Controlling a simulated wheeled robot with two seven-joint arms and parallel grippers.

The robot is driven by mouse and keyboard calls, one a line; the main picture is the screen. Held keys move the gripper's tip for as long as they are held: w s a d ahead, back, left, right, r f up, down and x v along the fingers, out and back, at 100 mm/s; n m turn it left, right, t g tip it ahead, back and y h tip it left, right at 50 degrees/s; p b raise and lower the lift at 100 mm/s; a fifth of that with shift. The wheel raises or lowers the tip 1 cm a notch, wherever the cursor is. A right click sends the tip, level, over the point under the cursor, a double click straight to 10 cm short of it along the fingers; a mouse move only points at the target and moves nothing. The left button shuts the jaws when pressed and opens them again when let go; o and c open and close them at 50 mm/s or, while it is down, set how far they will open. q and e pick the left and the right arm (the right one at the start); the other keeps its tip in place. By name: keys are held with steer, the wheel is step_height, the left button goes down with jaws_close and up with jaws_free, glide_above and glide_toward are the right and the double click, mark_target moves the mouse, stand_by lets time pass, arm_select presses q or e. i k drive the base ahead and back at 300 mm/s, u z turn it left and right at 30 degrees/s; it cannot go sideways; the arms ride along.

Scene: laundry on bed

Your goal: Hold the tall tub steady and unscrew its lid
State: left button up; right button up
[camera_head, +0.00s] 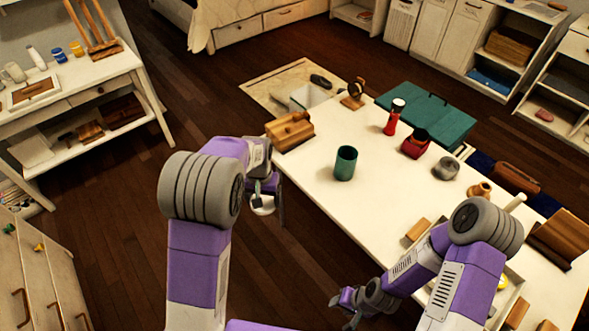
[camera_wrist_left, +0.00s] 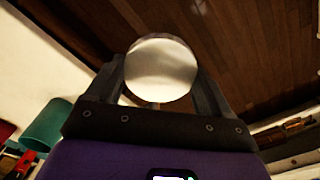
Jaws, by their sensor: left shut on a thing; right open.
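A dark green, open-topped tub (camera_head: 346,164) stands upright on the white table, with no lid on it. A green cylinder, apparently the same tub, shows at the left of the left wrist view (camera_wrist_left: 47,124). My left gripper (camera_head: 268,203) is shut on a round, whitish disc-like piece (camera_wrist_left: 161,70), beside the table's left edge and over the floor. It looks like a lid, but I cannot tell for sure. My right gripper (camera_head: 350,302) is open and empty, low in front of the table's near left edge.
On the white table (camera_head: 318,190), a wooden box (camera_head: 289,131) sits at the left edge. A red bottle (camera_head: 394,118), a red box (camera_head: 415,143) and a grey round item (camera_head: 446,168) stand right of the tub. The tabletop in front of the tub is clear.

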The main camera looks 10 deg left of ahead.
mark_target(347, 157)
steer(key=u, duration=1.9)
steer(key=i, duration=1.3)
steer(key=z, duration=3.2)
steer(key=i, duration=0.5)
